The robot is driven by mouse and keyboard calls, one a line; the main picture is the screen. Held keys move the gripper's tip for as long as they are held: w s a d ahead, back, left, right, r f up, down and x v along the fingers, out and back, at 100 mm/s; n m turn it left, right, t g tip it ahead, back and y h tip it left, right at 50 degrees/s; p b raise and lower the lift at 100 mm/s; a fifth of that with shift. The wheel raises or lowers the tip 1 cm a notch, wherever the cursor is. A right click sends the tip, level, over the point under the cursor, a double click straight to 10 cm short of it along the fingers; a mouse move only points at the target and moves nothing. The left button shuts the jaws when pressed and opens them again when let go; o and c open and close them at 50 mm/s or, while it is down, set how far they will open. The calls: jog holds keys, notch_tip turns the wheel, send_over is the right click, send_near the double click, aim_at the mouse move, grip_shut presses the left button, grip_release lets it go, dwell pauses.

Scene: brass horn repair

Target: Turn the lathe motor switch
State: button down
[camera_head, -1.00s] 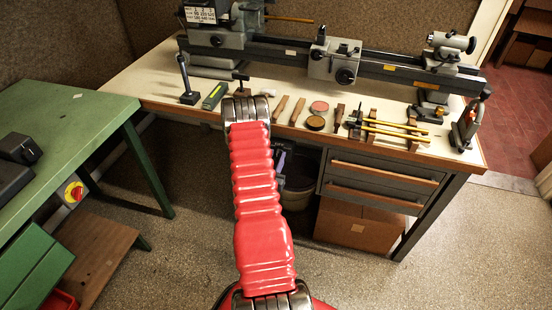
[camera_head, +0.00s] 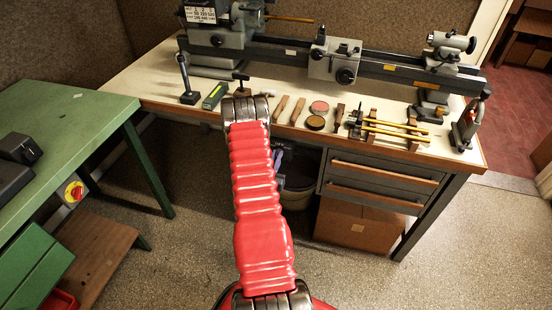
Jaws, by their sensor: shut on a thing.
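A rotary switch (camera_head: 74,191) with a red knob on a yellow plate is on the frame below the green table at the left. It is the only clear switch I see, and I cannot tell whether it is the lathe motor switch. The grey lathe (camera_head: 335,62) stands along the back of the workbench, its headstock partly cut off at the top. My red-sleeved arm reaches forward through the middle, well right of the red-and-yellow switch. My gripper is hidden beyond the arm, so its jaws and anything in them do not show.
The pale workbench (camera_head: 150,78) carries several hand tools, a red tin (camera_head: 319,107) and brass tubes (camera_head: 395,131). Drawers (camera_head: 383,185) and a cardboard box (camera_head: 358,223) are below. The green table (camera_head: 60,125) stands left, with open floor between.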

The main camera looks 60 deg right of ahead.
jog(key=shift+n, duration=0.3)
jog(key=shift+w+f+n, duration=0.1)
jog(key=shift+w+n, duration=0.05)
jog(key=shift+n, duration=1)
jog(key=shift+w+n, duration=0.2)
jog(key=shift+n, duration=0.9)
jog(key=shift+w+f+n, duration=0.1)
jog(key=shift+w+n, duration=0.05)
jog(key=shift+n, duration=1)
jog(key=c, duration=1.8)
grip_release()
jog(key=shift+a, duration=0.1)
jog(key=s+a, duration=0.2)
jog(key=a, duration=1.1)
jog(key=shift+a, duration=0.2)
